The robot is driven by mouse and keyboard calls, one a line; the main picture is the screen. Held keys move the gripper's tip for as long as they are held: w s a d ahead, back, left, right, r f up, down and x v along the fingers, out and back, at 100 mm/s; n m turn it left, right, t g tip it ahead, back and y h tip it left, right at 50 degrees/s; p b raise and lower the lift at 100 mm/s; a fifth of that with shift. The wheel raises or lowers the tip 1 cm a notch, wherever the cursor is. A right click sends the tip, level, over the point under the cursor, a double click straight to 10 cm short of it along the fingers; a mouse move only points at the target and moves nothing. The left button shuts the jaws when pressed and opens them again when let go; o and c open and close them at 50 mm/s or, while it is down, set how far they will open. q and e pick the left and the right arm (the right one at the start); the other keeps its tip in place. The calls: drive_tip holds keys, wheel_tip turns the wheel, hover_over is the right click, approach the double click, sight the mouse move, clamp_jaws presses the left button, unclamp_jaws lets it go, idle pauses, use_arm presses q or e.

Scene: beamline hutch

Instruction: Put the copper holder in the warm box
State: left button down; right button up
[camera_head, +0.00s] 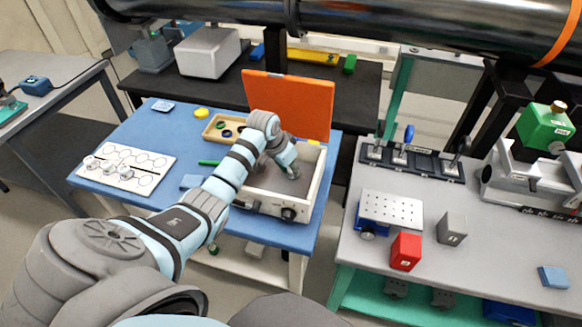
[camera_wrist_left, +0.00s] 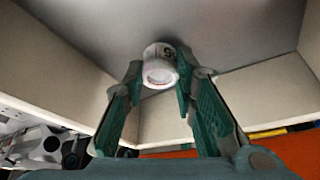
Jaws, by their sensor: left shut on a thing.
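The warm box (camera_head: 272,208) is a pale open-topped box with a black knob on its front; its orange lid (camera_head: 288,104) stands open at the back. My left gripper (camera_head: 292,172) reaches down inside the box. In the left wrist view, its fingers (camera_wrist_left: 160,76) are shut on a small pale cylinder with a dark mark and a reddish rim, apparently the copper holder (camera_wrist_left: 160,66). The grey box floor is behind it; I cannot tell whether it touches. The holder is hidden by the gripper in the head view. My right gripper is out of view.
On the blue table (camera_head: 140,125) are a white board (camera_head: 150,172) with circles and several pale holders, a wooden tray (camera_head: 216,129), a green pen and a yellow object. The bench at right holds a red block (camera_head: 405,252), a grey block (camera_head: 452,228) and a perforated plate (camera_head: 390,209).

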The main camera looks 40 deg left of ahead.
use_arm(q)
drive_tip(key=c, duration=1.3)
unclamp_jaws()
drive_tip(key=p+v, duration=0.2)
drive_tip(key=v, duration=1)
drive_tip(key=shift+r, duration=0.15)
